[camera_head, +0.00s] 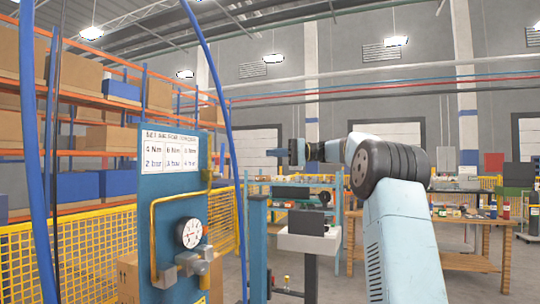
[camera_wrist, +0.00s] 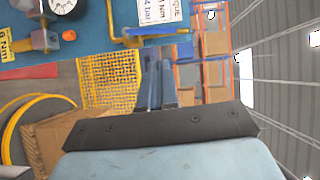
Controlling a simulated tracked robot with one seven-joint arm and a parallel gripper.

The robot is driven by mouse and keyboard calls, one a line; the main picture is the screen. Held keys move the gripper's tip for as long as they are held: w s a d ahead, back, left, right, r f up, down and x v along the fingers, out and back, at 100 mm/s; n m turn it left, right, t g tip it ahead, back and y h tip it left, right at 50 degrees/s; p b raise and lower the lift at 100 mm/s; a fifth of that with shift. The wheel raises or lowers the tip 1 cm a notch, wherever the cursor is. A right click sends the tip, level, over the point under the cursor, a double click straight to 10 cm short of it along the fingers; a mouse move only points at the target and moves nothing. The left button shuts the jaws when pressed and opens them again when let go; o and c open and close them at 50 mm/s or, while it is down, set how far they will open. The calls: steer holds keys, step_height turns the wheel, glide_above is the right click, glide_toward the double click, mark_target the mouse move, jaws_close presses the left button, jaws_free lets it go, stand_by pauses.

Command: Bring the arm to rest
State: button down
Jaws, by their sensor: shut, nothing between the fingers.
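My arm rises from the lower right of the head view and bends at a dark joint. Its far part reaches left, about level, to my gripper (camera_head: 280,152), raised in the air in front of the grey wall. In the wrist view my gripper (camera_wrist: 158,62) shows two blue-grey fingers side by side, shut and empty. The fingers touch nothing that I can see. The arm's links hide part of the wall and tables behind them.
A blue panel (camera_head: 170,225) with a gauge (camera_head: 189,233), yellow pipe and printed sign (camera_head: 167,150) stands at left. Blue hoses hang near it. Beyond are a yellow mesh fence (camera_head: 80,255), racks of boxes and a wooden workbench (camera_head: 465,262). A cardboard box (camera_wrist: 50,140) shows in the wrist view.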

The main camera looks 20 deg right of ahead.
steer(key=shift+a, duration=0.15)
steer(key=s+a+f+m+h, duration=0.2)
steer(key=s+a+f+h, duration=0.75)
steer(key=s+a, duration=0.55)
steer(key=s+d+f+n+t+h, duration=0.1)
steer(key=s+d+f+h, duration=0.1)
steer(key=s+f, duration=0.4)
steer(key=s+d+f+n+t+h, duration=0.1)
steer(key=s+d+f+h, duration=0.2)
steer(key=s+f, duration=0.4)
steer(key=s+d+f+t+h, duration=0.1)
steer(key=s+d+f+h, duration=0.2)
steer(key=s+f, duration=0.4)
steer(key=shift+s+d+n, duration=0.15)
steer(key=shift+s+n, duration=0.25)
steer(key=shift+s, duration=4.05)
